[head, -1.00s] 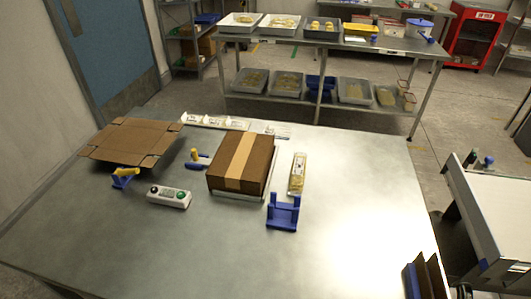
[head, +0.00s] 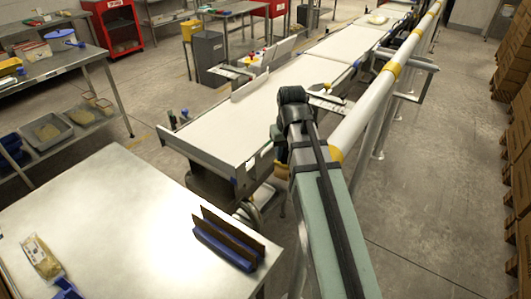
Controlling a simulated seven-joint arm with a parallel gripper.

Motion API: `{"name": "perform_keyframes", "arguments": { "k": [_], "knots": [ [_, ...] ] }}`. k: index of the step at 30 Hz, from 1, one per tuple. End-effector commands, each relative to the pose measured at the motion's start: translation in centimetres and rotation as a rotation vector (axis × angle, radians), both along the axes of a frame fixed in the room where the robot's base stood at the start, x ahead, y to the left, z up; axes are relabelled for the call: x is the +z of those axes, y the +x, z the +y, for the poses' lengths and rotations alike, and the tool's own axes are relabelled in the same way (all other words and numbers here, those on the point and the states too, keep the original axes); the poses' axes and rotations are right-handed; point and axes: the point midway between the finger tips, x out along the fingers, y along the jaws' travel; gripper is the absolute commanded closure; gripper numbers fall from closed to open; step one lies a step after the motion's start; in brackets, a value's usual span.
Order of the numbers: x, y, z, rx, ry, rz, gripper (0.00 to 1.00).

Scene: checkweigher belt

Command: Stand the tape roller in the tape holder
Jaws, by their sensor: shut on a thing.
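Neither my gripper nor a tape roller shows in the current head view. A blue stand (head: 66,290) on the metal table is cut off by the bottom left edge. In the earlier view it has two uprights; I cannot tell if it is the tape holder. My own arm runs up from the bottom of the picture to a dark joint, and its gripper end is not visible.
A filled clear pack (head: 42,258) lies at the table's left. A blue rack (head: 222,248) with brown upright sheets stands near the table's right corner. Bare metal tabletop (head: 130,215) lies between.

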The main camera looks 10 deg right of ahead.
Motion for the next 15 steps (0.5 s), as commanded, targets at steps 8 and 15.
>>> {"name": "perform_keyframes", "arguments": {
  "k": [8,15],
  "knots": [
    [0.0,-0.1,-3.7,-0.065,0.002,0.001,1.00],
    [0.7,0.9,-4.8,-0.086,0.002,0.000,1.00]
  ]
}}
